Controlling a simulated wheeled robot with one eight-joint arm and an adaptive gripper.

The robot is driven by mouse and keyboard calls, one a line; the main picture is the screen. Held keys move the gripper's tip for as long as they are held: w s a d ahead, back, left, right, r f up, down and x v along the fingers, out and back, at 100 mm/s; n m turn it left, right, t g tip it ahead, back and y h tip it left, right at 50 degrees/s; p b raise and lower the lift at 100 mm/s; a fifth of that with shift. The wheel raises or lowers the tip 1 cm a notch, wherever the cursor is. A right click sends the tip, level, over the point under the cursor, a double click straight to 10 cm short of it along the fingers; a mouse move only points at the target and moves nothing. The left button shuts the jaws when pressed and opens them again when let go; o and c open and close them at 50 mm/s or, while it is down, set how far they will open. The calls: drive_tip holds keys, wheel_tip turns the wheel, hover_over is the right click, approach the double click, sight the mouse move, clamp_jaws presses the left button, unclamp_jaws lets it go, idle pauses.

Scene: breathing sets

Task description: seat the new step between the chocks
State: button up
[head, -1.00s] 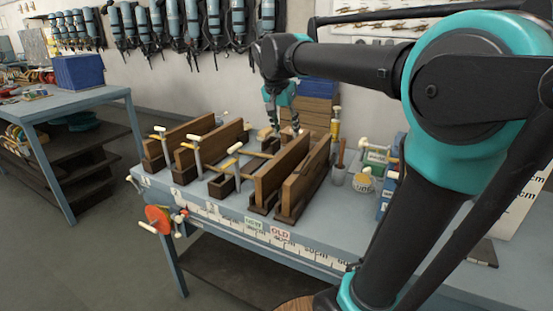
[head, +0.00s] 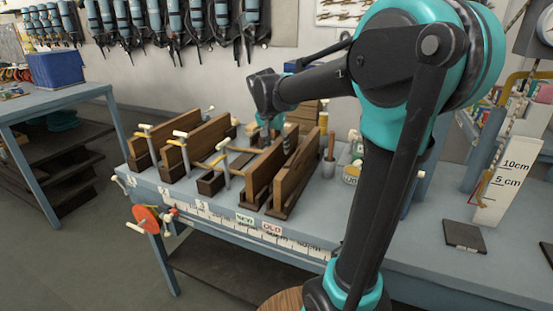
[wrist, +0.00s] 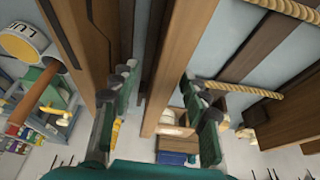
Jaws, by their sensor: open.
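Two brown boards stand on edge side by side in dark bases at the bench's right: the left one (head: 262,178) behind the NEW label (head: 244,219), the right one (head: 295,178) behind the OLD label (head: 272,227). My gripper (head: 274,134) is over the far part of this pair. In the wrist view, my open gripper (wrist: 160,75) has one finger on each side of the left board (wrist: 182,55), with the right board (wrist: 75,35) outside. Contact cannot be told. A low dark chock (head: 210,184) with no board visible sits left of the pair, by a T-handled clamp (head: 226,167).
Two more boards with clamps stand at the left, including a long one (head: 200,140). A pot with a handled tool (head: 329,163) and a yellow tin (head: 351,174) stand right of the pair. A red handwheel (head: 146,219) is on the front edge. The bench's right has free room.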

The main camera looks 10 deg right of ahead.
sight(278, 154)
drive_tip(key=shift+w+x, duration=0.15)
drive_tip(key=shift+x, duration=1.15)
drive_tip(key=shift+w+x, duration=0.1)
drive_tip(key=shift+x, duration=1.2)
drive_tip(key=shift+a, duration=0.15)
clamp_jaws()
